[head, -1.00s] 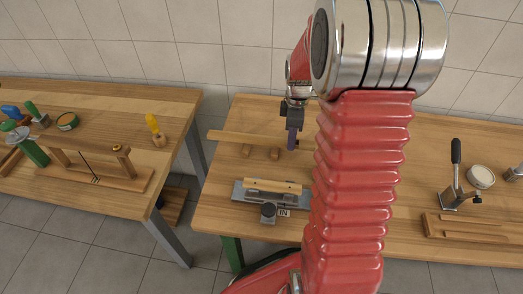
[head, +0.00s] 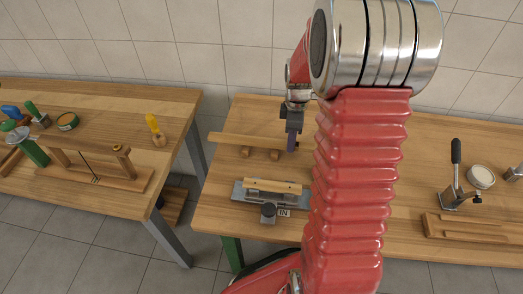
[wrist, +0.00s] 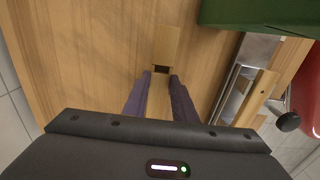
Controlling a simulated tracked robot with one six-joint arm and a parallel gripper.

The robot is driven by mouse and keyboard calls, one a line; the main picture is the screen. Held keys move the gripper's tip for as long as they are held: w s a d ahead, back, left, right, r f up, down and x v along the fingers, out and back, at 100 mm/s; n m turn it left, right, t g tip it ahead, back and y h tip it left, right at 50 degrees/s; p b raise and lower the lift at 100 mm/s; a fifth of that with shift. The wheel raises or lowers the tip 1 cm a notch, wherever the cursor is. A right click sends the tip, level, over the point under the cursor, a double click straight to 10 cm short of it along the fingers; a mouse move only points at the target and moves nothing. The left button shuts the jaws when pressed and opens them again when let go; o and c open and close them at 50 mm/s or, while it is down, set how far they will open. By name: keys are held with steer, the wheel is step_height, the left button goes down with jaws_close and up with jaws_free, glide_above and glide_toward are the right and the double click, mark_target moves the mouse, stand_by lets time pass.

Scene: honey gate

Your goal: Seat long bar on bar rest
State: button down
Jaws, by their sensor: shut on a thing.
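The long bar (head: 235,139) is a plain wooden strip that runs left from my gripper (head: 291,147) in the head view. Two small wooden blocks, which look like the bar rest (head: 245,153), stand under it. I cannot tell whether the bar touches them or hangs just above. In the wrist view my gripper (wrist: 160,78) has its two purple fingers on either side of wood, and a wooden strip (wrist: 167,45) extends beyond the fingertips. My gripper is shut on the bar. A dark gap shows near the fingertips.
A metal fixture (head: 238,194) with a wooden strip and an "IN" label stands in front of the bar. A lever clamp (head: 456,175), a round tin (head: 481,177) and a wooden tray (head: 435,226) are at right. A second bench (head: 120,190) stands left across a gap.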

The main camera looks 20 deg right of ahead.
steer(key=shift+f, duration=0.85)
stand_by(2.1)
steer(key=c, duration=1.6)
jaws_free()
steer(key=shift+r, duration=1.8)
steer(key=shift+o, duration=0.3)
steer(key=o, duration=0.5)
steer(key=shift+o, duration=0.2)
steer(key=o, duration=0.3)
steer(key=shift+o, duration=0.7)
